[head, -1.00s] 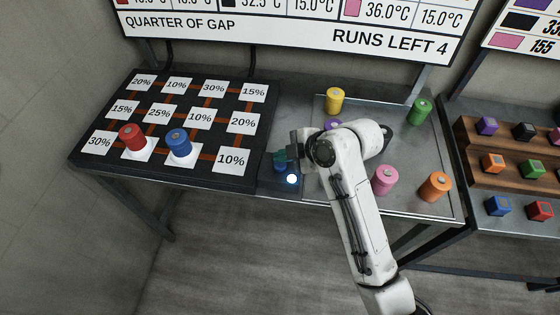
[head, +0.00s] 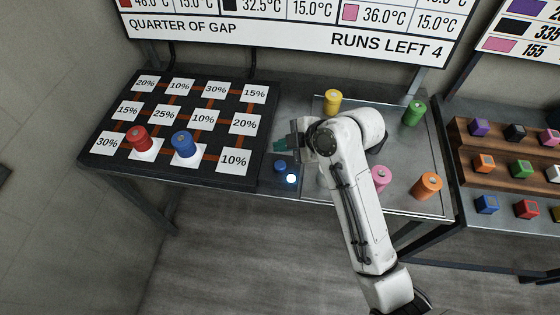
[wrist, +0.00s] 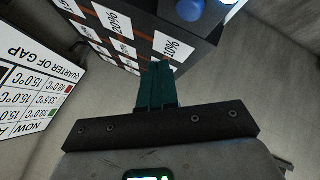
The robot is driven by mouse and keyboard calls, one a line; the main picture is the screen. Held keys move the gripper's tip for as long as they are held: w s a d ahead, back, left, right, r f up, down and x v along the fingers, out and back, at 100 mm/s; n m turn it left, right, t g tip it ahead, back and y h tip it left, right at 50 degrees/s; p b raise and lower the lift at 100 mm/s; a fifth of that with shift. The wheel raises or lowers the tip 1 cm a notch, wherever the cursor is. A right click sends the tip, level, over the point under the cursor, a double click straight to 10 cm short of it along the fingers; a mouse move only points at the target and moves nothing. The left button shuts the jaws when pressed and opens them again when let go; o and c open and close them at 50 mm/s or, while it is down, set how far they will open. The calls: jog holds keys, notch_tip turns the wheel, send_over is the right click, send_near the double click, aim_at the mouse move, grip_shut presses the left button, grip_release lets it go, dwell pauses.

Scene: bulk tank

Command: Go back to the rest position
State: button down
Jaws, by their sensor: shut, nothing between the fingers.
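My gripper (head: 281,146) is shut and empty, with teal fingers pointing left in the head view. It is raised a little above the table, beside the right edge of the black percent board (head: 187,181). Just below it in the head view is a blue button (head: 280,166) on the table, beside a glowing light (head: 291,179). In the wrist view the shut fingers (wrist: 160,75) point at the board's side, with the blue button (wrist: 190,10) at the top. My arm covers part of the table behind it.
A red cylinder (head: 138,140) and a blue cylinder (head: 183,144) stand on the board. Yellow (head: 333,99), green (head: 414,112), pink (head: 380,178) and orange (head: 427,186) cylinders stand on the table's right part. A wall screen (head: 300,25) hangs behind. A rack of coloured cubes (head: 510,165) stands at right.

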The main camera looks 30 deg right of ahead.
dwell(0.3)
jog(key=s+d+f+m+g+h, duration=0.2)
jog(key=s+m, duration=0.3)
jog(key=s, duration=0.4)
jog(key=s+d+f+m+g+h, duration=0.1)
jog(key=s+d+f+m+g, duration=0.1)
jog(key=s+m, duration=0.4)
jog(key=s+d+f+m+g+h, duration=0.2)
jog(key=s+f+m, duration=0.3)
jog(key=s, duration=0.8)
jog(key=shift+s+d+f+m+h, duration=0.3)
jog(key=shift+s+d+f+m, duration=0.1)
jog(key=shift+d+f, duration=0.3)
